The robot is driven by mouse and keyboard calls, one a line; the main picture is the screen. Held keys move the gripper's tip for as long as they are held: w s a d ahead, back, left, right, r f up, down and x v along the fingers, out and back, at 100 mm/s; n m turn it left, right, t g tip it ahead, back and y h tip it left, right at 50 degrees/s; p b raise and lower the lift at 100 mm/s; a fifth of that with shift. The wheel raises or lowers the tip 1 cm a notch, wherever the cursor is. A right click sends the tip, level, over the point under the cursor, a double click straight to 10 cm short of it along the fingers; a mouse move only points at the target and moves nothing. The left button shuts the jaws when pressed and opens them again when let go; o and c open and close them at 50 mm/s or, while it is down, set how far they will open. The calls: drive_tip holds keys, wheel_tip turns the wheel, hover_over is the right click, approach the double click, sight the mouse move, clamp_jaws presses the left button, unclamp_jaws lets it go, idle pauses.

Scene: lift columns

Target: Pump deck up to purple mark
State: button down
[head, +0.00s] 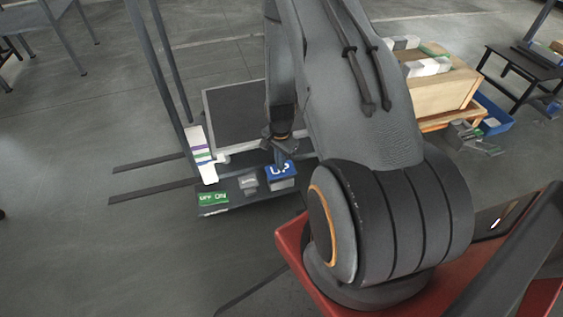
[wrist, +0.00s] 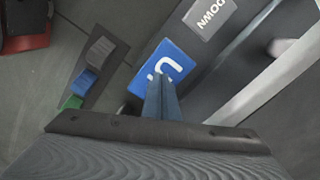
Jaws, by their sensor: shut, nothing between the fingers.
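The deck (head: 238,105) is a dark platform with a pale frame. Beside it stands a white scale strip (head: 197,137) with a purple mark (head: 202,148) and a green mark lower down. A pale pointer (head: 222,158) at the deck's edge sits a little below the purple mark. The blue UP pedal (head: 281,171) is at the base's front; it also shows in the wrist view (wrist: 176,62). My gripper (head: 279,156) is shut and empty, its tips over the UP label, partly covering the letters. I cannot tell whether they touch it.
A grey DOWN pedal (head: 248,182) and a green OFF/ON switch (head: 213,198) lie left of the UP pedal. Dark upright posts (head: 166,75) rise at the left. A wooden crate (head: 440,88) and a blue bin (head: 497,118) stand at the right. Open floor lies at left.

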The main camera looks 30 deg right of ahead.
drive_tip(key=shift+r+p, duration=1.65)
drive_tip(key=shift+r, duration=0.85)
drive_tip(key=shift+f, duration=0.1)
drive_tip(key=shift+f+b, duration=1.45)
drive_tip(key=shift+f, duration=1.55)
drive_tip(key=shift+r+p, duration=2.2)
drive_tip(key=shift+r, duration=0.85)
